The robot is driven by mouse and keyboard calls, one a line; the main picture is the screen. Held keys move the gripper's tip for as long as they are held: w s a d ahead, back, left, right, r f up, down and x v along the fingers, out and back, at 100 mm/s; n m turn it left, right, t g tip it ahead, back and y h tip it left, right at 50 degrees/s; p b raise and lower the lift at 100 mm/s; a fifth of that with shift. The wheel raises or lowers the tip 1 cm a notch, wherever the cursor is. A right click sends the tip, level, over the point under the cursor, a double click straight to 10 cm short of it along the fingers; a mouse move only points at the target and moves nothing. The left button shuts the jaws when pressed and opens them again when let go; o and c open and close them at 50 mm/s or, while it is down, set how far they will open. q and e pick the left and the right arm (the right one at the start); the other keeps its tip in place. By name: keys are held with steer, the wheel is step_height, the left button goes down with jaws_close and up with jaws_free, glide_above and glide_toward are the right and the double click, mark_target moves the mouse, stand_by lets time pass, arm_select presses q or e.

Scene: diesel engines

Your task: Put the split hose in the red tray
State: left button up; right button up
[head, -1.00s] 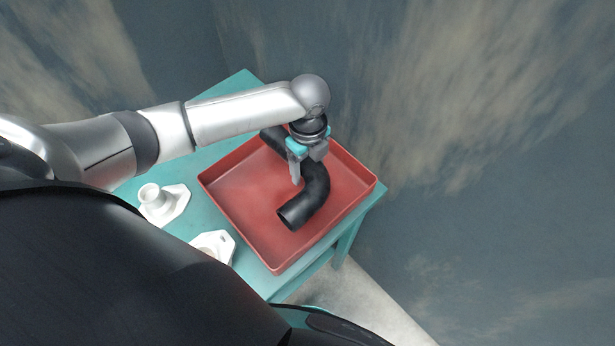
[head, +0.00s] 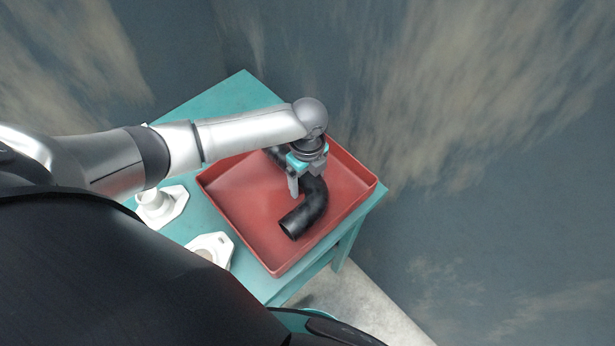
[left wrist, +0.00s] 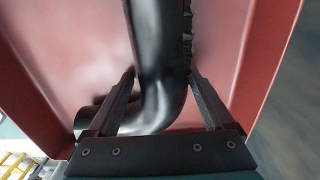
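The split hose (head: 312,208) is a black, curved tube. My left gripper (head: 304,188) is shut on it from above. In the left wrist view the hose (left wrist: 158,45) runs between the two fingertips (left wrist: 161,76), and a jagged split edge shows along its right side. The red tray (head: 243,195) lies under the hose, which is within the tray's outline. I cannot tell whether the hose touches the tray floor. The hose's far end is partly hidden by my arm and gripper. In the left wrist view the tray (left wrist: 275,60) fills most of the background. My right gripper is not in view.
The tray stands on a teal table (head: 215,100), close to its right corner. Two white flanged parts, one (head: 160,205) behind the other (head: 213,247), sit on the table left of the tray. The table's far left part is bare.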

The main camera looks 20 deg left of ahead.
arm_select(q)
steer(key=shift+o, duration=0.9)
steer(key=shift+r, duration=0.3)
step_height(320, 180, up, 12)
steer(key=shift+f+p, duration=0.1)
steer(key=shift+p, duration=0.95)
